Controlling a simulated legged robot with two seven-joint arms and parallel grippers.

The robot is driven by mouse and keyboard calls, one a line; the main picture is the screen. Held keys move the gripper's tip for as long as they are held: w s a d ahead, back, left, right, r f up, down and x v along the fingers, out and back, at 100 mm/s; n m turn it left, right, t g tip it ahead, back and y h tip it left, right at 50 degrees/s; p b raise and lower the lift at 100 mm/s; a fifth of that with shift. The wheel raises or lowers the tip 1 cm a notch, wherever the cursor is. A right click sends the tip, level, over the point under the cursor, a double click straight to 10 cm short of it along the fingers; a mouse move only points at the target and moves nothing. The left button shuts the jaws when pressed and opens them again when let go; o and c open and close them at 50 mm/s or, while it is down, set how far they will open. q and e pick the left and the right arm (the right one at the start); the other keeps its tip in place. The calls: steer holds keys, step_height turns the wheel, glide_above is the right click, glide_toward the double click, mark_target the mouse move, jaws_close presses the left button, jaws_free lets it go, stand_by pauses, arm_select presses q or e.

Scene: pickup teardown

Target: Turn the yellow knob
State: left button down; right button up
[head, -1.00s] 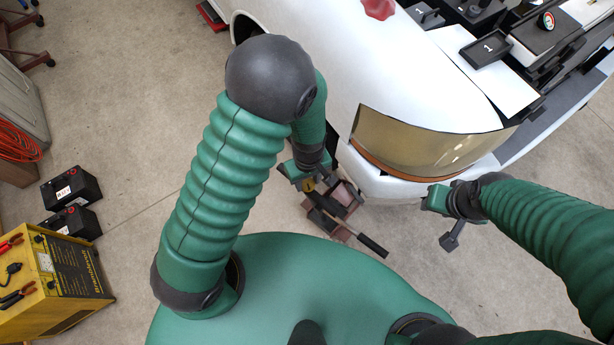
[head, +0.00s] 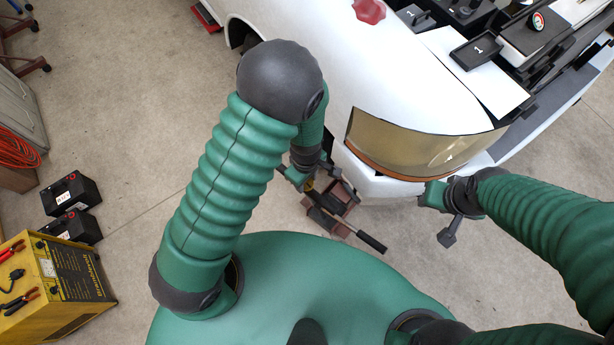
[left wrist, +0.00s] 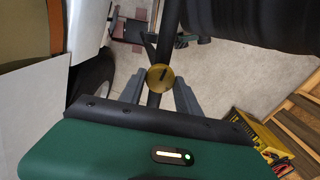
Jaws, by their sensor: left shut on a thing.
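The yellow knob (left wrist: 160,77) is a small round disc with a dark slot mark, in the middle of the left wrist view. It sits on a dark upright bar. My left gripper (left wrist: 161,88) has one grey finger on each side of it and is shut on it. In the head view my left gripper (head: 303,182) is low beside the white vehicle's front corner, and the knob is mostly hidden there by the gripper. My right gripper (head: 432,195) is below the vehicle's front edge, away from the knob; its jaws are not clear.
A brown stand with a black handle (head: 370,241) is beside my left gripper. The white vehicle body (head: 300,45) with a amber lamp panel (head: 410,140) fills the upper right. Black batteries (head: 72,193) and a yellow charger (head: 60,285) stand on the floor at left. Floor between is clear.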

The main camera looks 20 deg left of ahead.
mark_target(307, 183)
arm_select(q)
steer(key=shift+s, duration=0.2)
steer(key=c, duration=1)
jaws_free()
steer(key=shift+f, duration=0.1)
steer(key=shift+o, duration=0.7)
steer(key=shift+d, duration=0.15)
steer(key=shift+w, duration=0.1)
step_height(307, 183, up, 17)
steer(key=p, duration=0.1)
